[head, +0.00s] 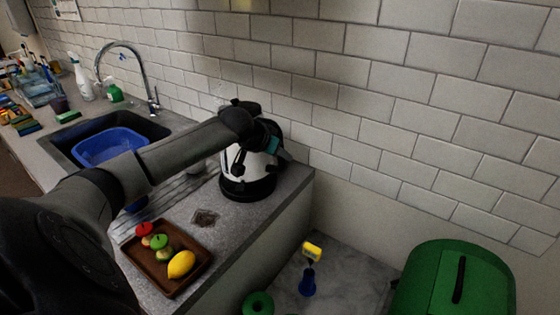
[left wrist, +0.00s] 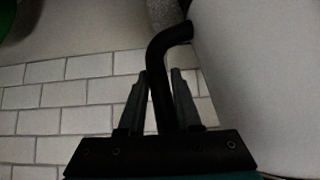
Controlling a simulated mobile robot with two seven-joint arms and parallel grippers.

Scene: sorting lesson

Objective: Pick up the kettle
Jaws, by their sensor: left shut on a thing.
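The kettle (head: 236,172) is white with a black base and dark top. It stands upright at the right end of the grey counter, near the tiled wall. My left arm reaches across from the left and partly covers its upper part. In the left wrist view the two fingers of my left gripper (left wrist: 158,80) are shut on the black curved handle (left wrist: 165,45), one on each side. The pale kettle body (left wrist: 260,75) fills the right of that view. My right gripper is in neither view.
A brown tray (head: 172,287) with a lemon and other fruit lies on the counter in front of the kettle. A sink with a blue basin (head: 108,146) and a tap (head: 150,88) is to the left. A green bin (head: 450,285) stands lower right, beyond the counter edge.

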